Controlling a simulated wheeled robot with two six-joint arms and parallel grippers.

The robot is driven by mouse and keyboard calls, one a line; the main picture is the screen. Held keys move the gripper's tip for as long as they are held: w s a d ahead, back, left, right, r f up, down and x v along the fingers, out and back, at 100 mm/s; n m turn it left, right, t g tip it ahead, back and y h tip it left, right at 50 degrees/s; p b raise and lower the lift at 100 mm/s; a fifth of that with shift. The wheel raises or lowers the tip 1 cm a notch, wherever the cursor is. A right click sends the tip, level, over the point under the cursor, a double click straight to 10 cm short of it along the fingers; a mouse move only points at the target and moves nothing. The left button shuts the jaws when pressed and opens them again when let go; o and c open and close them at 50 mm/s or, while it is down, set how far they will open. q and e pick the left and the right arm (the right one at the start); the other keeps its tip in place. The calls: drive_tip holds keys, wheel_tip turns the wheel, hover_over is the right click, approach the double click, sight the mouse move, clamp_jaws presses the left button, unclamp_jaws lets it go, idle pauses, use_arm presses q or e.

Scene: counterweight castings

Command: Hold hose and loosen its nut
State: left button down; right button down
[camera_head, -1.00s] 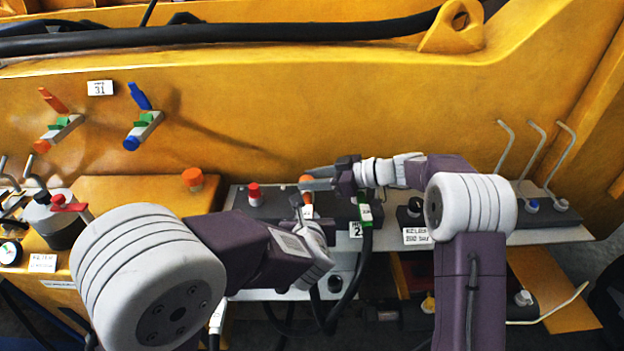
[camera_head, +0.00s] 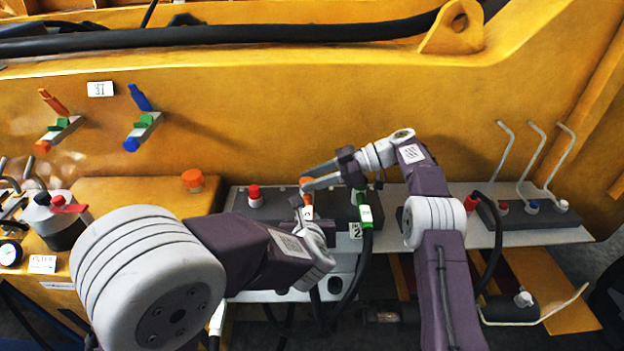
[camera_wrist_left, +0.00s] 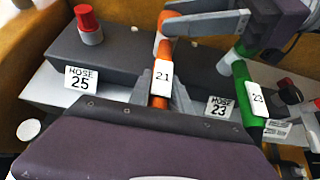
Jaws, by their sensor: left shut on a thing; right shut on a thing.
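An orange hose end with a white tag reading 21 (camera_wrist_left: 161,78) stands in the left wrist view; its orange top (camera_wrist_left: 168,21) is the nut. The nut (camera_head: 306,184) also shows small in the head view. My left gripper (camera_head: 303,208) is shut on the hose by the tag, below the nut; its fingers (camera_wrist_left: 160,92) flank the hose in the left wrist view. My right gripper (camera_head: 308,184) is shut at the nut, reaching in from the right; its fingers (camera_wrist_left: 203,22) cross the top of the left wrist view. The far side of the nut is hidden.
A green hose (camera_wrist_left: 245,95) tagged 23 stands close to the right. A red cap (camera_wrist_left: 88,24) sits on the block to the left, near a HOSE 25 plate (camera_wrist_left: 82,78). Bent rods (camera_head: 535,160) stand at the far right. The yellow wall (camera_head: 300,100) rises behind.

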use_arm(q)
drive_tip(key=shift+f, duration=0.1)
use_arm(e)
drive_tip(key=c, duration=0.9)
unclamp_jaws()
drive_tip(key=shift+r, duration=0.1)
drive_tip(key=shift+c, duration=0.2)
